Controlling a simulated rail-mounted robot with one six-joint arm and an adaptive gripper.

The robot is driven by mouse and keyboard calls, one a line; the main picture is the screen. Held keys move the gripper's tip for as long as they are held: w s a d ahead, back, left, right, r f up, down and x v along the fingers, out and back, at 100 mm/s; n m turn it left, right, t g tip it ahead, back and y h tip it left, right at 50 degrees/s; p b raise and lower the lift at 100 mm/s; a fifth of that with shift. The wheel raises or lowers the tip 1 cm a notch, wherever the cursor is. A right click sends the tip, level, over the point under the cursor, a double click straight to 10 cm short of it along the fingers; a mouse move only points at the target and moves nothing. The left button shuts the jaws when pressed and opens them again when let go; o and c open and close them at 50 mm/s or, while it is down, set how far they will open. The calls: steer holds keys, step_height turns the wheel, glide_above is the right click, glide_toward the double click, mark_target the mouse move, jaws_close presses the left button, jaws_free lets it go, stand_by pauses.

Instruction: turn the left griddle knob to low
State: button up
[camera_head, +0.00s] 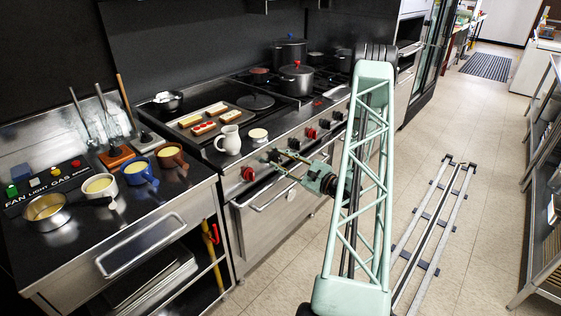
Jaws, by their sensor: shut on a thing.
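The leftmost red knob (248,173) is uncovered, left of my gripper. My gripper (274,156) reaches in from the right with its fingers against the panel. It is shut on a knob there, which the fingers mostly hide. I cannot read that knob's setting or any markings.
A white jug (229,140) and a small pale-topped pot (258,136) stand on the range edge just behind my gripper. An oven handle (275,191) runs below the panel. Several cups and a pan (47,212) stand on the left counter. The floor at right is clear beside the rails.

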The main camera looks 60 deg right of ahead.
steer(key=o, duration=0.9)
steer(key=shift+s, duration=0.15)
steer(key=shift+s+a, duration=0.25)
steer(key=shift+s, duration=1.7)
steer(key=shift+s+a, duration=0.2)
steer(key=shift+s, duration=1.7)
steer(key=shift+s+a, duration=0.25)
steer(key=shift+s, duration=1.7)
